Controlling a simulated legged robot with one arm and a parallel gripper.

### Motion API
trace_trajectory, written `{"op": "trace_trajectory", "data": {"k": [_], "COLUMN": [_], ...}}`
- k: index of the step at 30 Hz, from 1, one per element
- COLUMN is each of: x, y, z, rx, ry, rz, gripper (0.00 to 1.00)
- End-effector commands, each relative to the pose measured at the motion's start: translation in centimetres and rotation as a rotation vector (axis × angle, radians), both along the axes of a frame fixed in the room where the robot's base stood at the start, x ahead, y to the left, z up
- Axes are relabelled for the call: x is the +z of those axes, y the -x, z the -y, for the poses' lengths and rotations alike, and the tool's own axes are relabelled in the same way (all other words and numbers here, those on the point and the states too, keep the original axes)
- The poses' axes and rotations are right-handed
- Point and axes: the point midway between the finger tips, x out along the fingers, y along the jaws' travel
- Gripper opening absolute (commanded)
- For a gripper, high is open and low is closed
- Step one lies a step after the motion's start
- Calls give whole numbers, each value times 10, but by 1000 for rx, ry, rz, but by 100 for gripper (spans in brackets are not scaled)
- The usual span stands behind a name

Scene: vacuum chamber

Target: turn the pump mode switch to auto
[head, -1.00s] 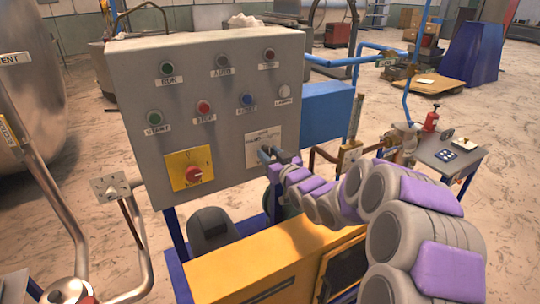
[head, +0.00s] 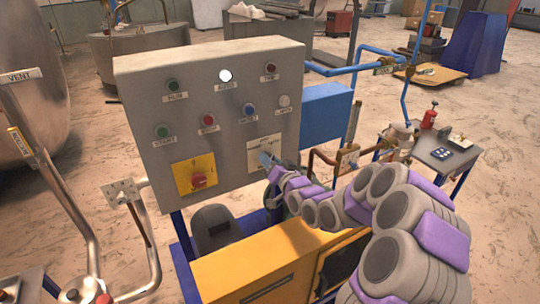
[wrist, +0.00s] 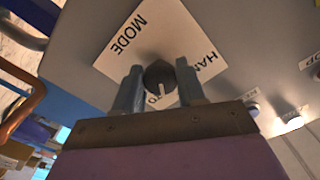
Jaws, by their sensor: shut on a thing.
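The pump mode switch is a dark round knob (wrist: 158,73) on a white plate marked MODE and HAND (wrist: 140,38) in the wrist view. My gripper (wrist: 158,88) is shut on the knob, one finger on each side. A pale pointer mark on the knob faces down in that view, toward lettering partly hidden by the fingers. In the head view the mode plate (head: 276,145) is at the panel's lower right, with my gripper (head: 267,160) against it. The top middle lamp (head: 226,76) glows white; its small label seems to read AUTO.
The grey control panel (head: 140,100) carries several other buttons and lamps, and a red knob on a yellow plate (head: 197,181) at lower left. A blue box (head: 325,104) and pipes stand to the right. A yellow machine housing (head: 240,270) lies below my arm.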

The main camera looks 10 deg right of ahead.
Motion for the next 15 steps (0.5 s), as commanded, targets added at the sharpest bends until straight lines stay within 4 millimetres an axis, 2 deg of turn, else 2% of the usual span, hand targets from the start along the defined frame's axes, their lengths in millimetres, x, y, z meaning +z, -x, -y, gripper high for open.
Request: {"op": "trace_trajectory", "data": {"k": [6, 15], "x": [2, 1], "y": [0, 0], "z": [0, 1], "rx": [-2, -3], "ry": [-117, -194], "rz": [-37, -61], "gripper": [9, 9]}}
